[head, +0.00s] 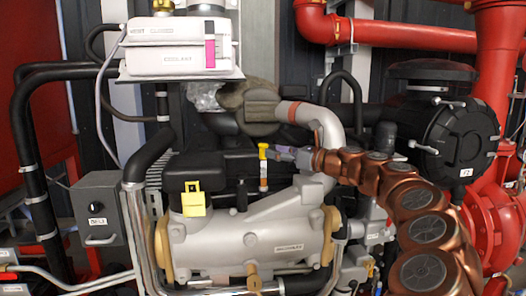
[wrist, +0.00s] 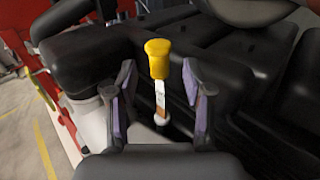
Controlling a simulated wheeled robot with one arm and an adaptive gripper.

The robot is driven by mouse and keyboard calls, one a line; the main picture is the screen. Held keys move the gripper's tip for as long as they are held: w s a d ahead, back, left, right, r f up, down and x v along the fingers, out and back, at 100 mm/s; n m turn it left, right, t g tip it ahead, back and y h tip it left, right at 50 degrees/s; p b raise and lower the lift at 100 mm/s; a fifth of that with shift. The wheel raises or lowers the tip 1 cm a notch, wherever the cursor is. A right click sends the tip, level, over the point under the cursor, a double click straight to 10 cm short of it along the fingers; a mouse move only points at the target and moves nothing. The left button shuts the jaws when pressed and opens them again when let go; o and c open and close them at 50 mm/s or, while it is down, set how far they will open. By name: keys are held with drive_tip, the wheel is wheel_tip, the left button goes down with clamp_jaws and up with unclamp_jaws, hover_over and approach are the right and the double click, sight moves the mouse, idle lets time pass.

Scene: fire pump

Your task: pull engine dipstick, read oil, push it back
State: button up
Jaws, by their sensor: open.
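The dipstick has a yellow handle (head: 263,151) and stands upright at the engine's black cover, left of my gripper (head: 279,152). In the wrist view the dipstick's yellow top (wrist: 158,58) shows ahead, with a pale marked strip and an orange-brown band below it. My gripper (wrist: 158,80) is open there, with one purple-padded finger on each side of the dipstick and a visible gap to both. It does not grip the dipstick. The lower end of the dipstick is hidden in the engine.
A white tank (head: 175,47) stands above left, a black round filter housing (head: 440,120) right. Red pipes (head: 400,36) run behind. A grey switch box (head: 98,210) is at left.

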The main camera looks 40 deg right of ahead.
sight(263, 149)
drive_tip(key=shift+p+x, duration=0.3)
drive_tip(key=shift+x, duration=2.3)
clamp_jaws()
